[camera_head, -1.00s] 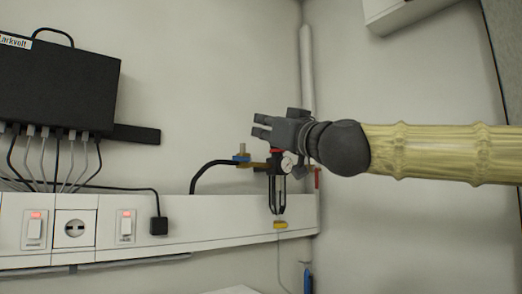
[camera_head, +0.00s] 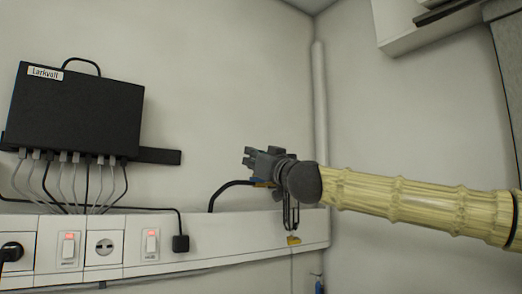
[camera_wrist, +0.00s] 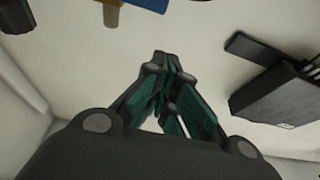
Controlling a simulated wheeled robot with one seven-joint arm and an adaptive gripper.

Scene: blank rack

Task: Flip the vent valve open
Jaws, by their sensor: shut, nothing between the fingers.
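My gripper (camera_head: 248,158) is shut and empty, in front of the wall above the white trunking. In the wrist view its fingertips (camera_wrist: 162,58) meet with nothing between them. A brass fitting with a blue part (camera_head: 262,184) shows just below my gripper, partly hidden by it. In the wrist view a blue part (camera_wrist: 150,4) lies at the top edge beside brass (camera_wrist: 127,2), apart from the fingers. A dark filter unit (camera_head: 291,215) hangs below my wrist, its upper part hidden. A yellow piece (camera_head: 293,240) is at its bottom. I cannot tell which part is the vent valve.
A black box (camera_head: 80,110) with several cables is on the wall at left. White trunking (camera_head: 215,240) carries switches and sockets. A black hose (camera_head: 225,188) runs to the brass fitting. A vertical pipe (camera_head: 319,110) stands in the corner. The wall above my gripper is clear.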

